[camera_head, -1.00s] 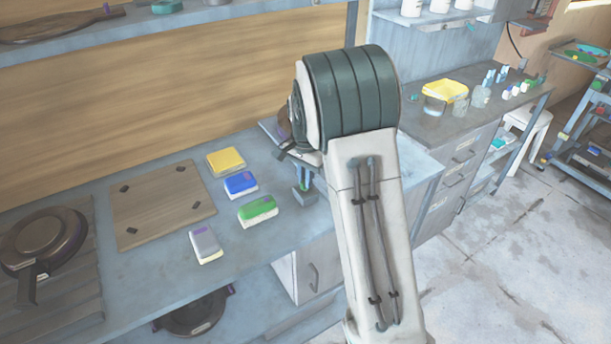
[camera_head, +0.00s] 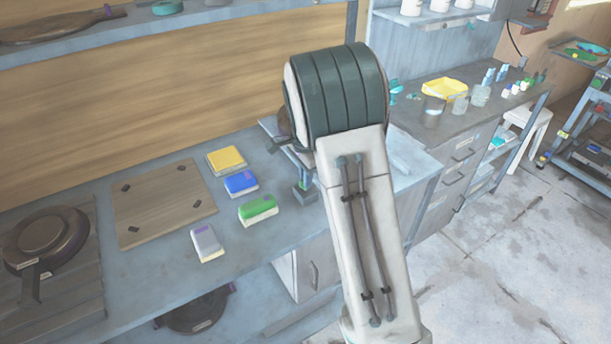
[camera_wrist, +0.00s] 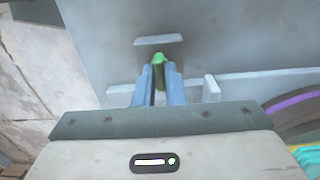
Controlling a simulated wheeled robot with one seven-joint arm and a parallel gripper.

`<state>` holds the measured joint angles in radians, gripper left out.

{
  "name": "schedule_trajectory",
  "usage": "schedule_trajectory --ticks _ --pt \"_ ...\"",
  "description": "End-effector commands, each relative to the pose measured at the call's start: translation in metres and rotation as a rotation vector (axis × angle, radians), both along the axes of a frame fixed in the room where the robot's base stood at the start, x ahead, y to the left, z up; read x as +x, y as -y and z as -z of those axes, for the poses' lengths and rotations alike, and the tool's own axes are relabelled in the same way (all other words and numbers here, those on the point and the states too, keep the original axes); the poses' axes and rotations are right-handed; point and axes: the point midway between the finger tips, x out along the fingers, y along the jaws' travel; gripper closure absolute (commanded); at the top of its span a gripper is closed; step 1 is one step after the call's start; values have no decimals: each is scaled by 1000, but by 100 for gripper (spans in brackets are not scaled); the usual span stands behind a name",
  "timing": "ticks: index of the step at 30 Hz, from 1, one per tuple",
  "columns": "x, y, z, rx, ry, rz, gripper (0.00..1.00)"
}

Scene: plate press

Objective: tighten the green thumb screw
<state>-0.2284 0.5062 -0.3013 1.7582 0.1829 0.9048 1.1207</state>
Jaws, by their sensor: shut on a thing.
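In the wrist view, the green thumb screw (camera_wrist: 158,58) shows as a small green tip between the far ends of my gripper's blue fingers. My gripper (camera_wrist: 158,72) is shut on it; the fingers hide most of the screw. A short grey bar (camera_wrist: 159,39) lies just beyond the green tip, against a flat grey surface. In the head view my arm hides the gripper and most of the press area. A small grey block with a green part (camera_head: 304,190) shows just left of my arm, on the bench.
A wooden board (camera_head: 163,203) and a round dark pan (camera_head: 45,240) are farther left. A purple-edged round thing (camera_wrist: 296,108) is at right in the wrist view.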

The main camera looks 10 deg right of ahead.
Motion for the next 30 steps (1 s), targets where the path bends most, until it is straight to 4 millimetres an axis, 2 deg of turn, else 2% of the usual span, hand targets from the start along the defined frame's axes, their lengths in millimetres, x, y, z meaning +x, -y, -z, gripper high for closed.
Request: schedule_trajectory --ticks 5,6,8,16,20,23,30 --pt "1 0 -2 1 5 2 100" --pt "1 0 -2 1 5 2 82" --pt "1 0 -1 1 4 1 68" --pt "0 0 -1 2 2 1 68" --pt "1 0 -9 2 3 0 68" --pt "1 -1 -25 2 6 1 68" --pt "1 -1 -80 2 8 0 68"
